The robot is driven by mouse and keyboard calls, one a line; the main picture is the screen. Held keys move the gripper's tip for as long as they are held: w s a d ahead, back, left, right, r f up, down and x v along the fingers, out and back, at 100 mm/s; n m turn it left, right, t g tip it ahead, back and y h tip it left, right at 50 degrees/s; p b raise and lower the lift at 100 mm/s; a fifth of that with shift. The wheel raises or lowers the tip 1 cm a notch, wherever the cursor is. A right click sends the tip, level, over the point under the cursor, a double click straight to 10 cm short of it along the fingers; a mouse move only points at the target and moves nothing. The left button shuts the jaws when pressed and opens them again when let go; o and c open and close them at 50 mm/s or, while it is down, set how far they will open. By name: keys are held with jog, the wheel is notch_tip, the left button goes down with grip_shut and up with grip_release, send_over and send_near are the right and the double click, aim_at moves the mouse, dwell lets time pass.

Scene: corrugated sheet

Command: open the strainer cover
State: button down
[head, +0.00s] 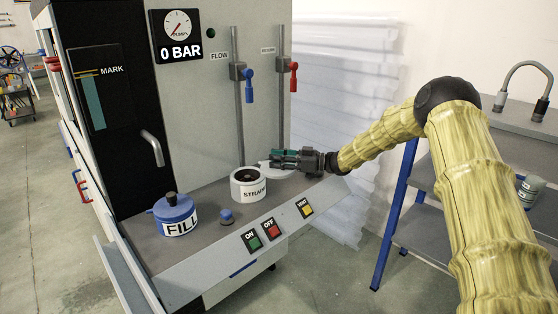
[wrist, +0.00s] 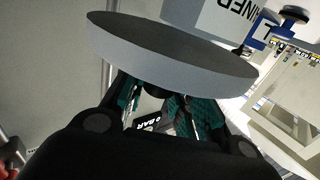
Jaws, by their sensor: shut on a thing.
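The strainer (head: 248,192) is a white cylinder with a printed label, standing on the grey machine deck. Its top is open and shows a dark inside. The strainer cover (head: 282,173) is a light grey disc just to the right of the strainer's rim, off its mouth. My gripper (head: 276,160), with dark green fingers, is shut on the cover's knob. In the wrist view the cover (wrist: 170,52) shows as a wide tilted disc in front of the fingers (wrist: 155,95), and the knob is mostly hidden. The labelled strainer (wrist: 208,15) shows beyond it.
A blue-lidded FILL pot (head: 174,216) stands to the left, with a small blue knob (head: 227,217) between. The ON, OFF and VENT buttons (head: 273,228) line the front panel. Blue (head: 249,84) and red (head: 293,77) valve handles rise behind. A shelf (head: 420,222) stands right.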

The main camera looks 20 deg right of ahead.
jog(key=shift+w+r, duration=0.1)
jog(key=shift+r, duration=0.1)
jog(key=c, duration=1.1)
grip_release()
jog(key=shift+c, duration=0.2)
jog(key=shift+f, duration=0.15)
jog(key=shift+d, duration=0.15)
jog(key=v, duration=1.2)
